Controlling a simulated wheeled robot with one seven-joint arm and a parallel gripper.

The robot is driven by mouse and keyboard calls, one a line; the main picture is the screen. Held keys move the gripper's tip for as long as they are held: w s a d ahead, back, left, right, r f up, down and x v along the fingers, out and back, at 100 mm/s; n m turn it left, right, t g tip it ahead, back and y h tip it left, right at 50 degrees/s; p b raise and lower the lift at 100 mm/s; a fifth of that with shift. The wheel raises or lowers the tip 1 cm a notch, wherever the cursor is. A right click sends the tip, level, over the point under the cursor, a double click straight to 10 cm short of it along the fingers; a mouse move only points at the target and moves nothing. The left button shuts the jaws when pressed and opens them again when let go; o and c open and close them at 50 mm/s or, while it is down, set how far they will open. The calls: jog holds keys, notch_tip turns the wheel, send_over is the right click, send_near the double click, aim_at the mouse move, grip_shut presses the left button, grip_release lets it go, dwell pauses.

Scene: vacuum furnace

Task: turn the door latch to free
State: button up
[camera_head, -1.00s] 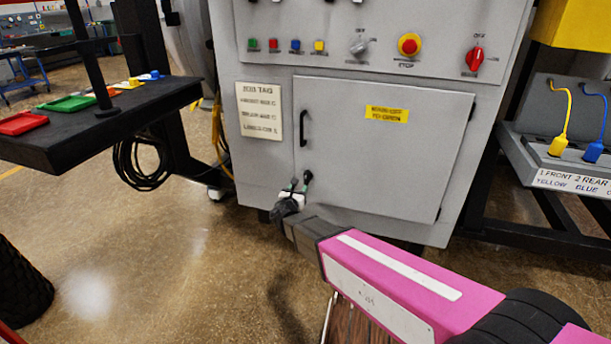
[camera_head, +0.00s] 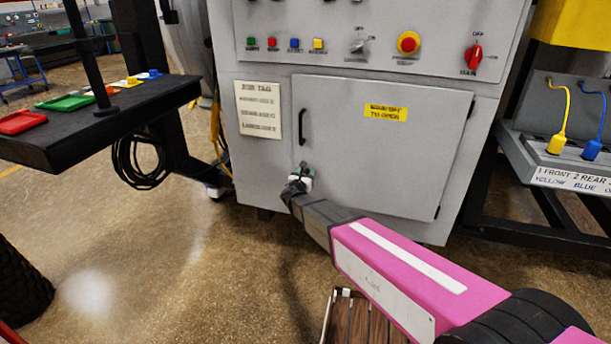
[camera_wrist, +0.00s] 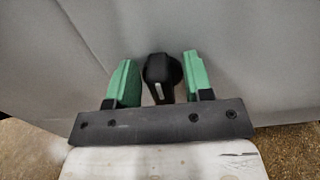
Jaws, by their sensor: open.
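The grey cabinet door (camera_head: 375,150) is closed, with a black vertical handle (camera_head: 301,126) at its left edge. The black door latch (camera_wrist: 161,76) shows in the wrist view as a rounded knob with a short white mark on it. My gripper (camera_wrist: 158,82) is open, with one green finger on each side of the latch and small gaps between. In the head view my gripper (camera_head: 301,178) is at the door's lower left corner and hides the latch there. The latch's turn angle is hard to tell.
A yellow label (camera_head: 385,113) is on the door and a white tag sheet (camera_head: 258,109) is left of it. A black shelf (camera_head: 95,125) with coloured trays stands at the left. A panel with yellow and blue plugs (camera_head: 575,177) stands at the right. A wooden slatted piece (camera_head: 360,318) is low in front.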

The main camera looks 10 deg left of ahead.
grip_shut()
jog(key=shift+m, duration=0.3)
jog(key=m, duration=0.3)
jog(key=shift+d+m, duration=0.3)
jog(key=m, duration=0.3)
jog(key=shift+d+f+m, duration=0.2)
jog(key=shift+m, duration=0.1)
jog(key=shift+s+d+f+m, duration=0.1)
jog(key=shift+f+m, duration=0.05)
jog(key=shift+m, duration=1.2)
jog(key=shift+w+d+f+m, duration=0.1)
jog(key=shift+f+m, duration=0.05)
jog(key=shift+m, duration=1.25)
jog(key=shift+s+d+f+m, duration=0.1)
jog(key=shift+f+m, duration=0.05)
jog(key=shift+m, duration=1.2)
